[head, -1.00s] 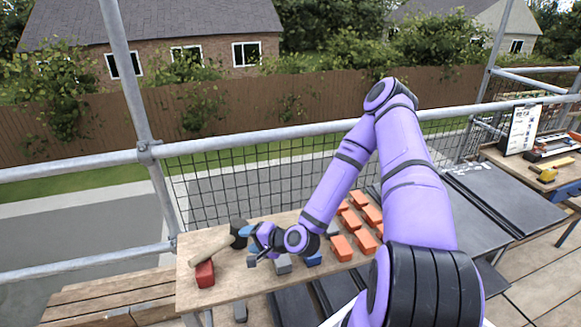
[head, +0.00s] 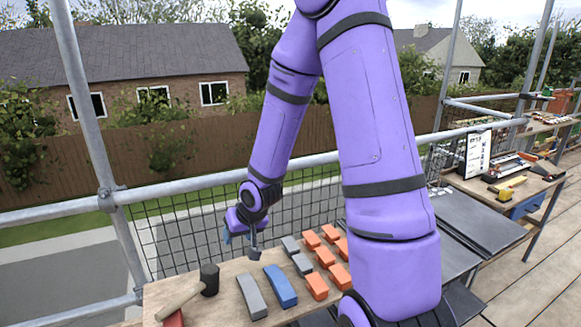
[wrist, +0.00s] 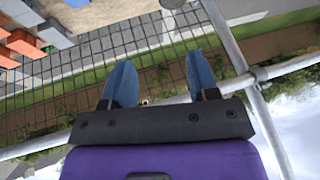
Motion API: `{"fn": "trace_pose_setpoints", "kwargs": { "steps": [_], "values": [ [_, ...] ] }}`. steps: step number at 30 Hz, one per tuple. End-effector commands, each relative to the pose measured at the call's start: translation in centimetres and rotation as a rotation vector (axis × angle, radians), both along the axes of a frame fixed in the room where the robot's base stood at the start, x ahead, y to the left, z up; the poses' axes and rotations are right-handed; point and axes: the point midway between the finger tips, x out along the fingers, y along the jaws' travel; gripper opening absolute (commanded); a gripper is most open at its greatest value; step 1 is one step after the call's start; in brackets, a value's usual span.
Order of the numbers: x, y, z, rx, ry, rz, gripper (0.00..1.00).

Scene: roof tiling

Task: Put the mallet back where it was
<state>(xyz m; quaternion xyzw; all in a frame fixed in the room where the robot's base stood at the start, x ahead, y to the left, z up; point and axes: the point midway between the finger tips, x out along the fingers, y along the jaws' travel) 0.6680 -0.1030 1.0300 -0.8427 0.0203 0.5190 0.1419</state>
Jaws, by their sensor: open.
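The mallet (head: 209,280) has a black head and a pale wooden handle. It lies at the left end of the wooden board, its handle slanting down-left over a red block (head: 174,319). My gripper (head: 228,237), with blue fingers, is up and to the right of the mallet head in the picture, apart from it, near the mesh. In the wrist view the two blue fingers (wrist: 160,82) are spread with nothing between them. The mallet cannot be made out in the wrist view.
The wooden board (head: 222,312) also holds grey blocks, a blue block (head: 280,287) and several orange blocks (head: 316,286). A scaffold rail (head: 170,190) and mesh run behind it. At the right, a bench (head: 500,190) carries a sign and tools, including a yellow one (head: 510,184).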

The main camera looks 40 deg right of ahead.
Motion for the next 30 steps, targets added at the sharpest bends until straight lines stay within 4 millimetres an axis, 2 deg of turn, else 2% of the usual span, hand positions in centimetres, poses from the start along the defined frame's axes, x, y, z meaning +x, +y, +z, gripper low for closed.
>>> {"fn": "trace_pose_setpoints", "kwargs": {
  "steps": [1,8,14,21,30],
  "values": [
    [-0.2,-0.1,1.7,-0.039,-0.004,0.012,0.55],
    [-2.4,-0.3,8.5,-0.175,0.014,0.038,0.55],
    [-5.4,0.2,14.4,-0.253,0.021,0.052,0.55],
    [-10.4,1.2,20.6,-0.291,0.021,0.071,0.55],
    [-18.3,2.8,26.4,-0.266,0.010,0.122,0.55]
  ]
}}
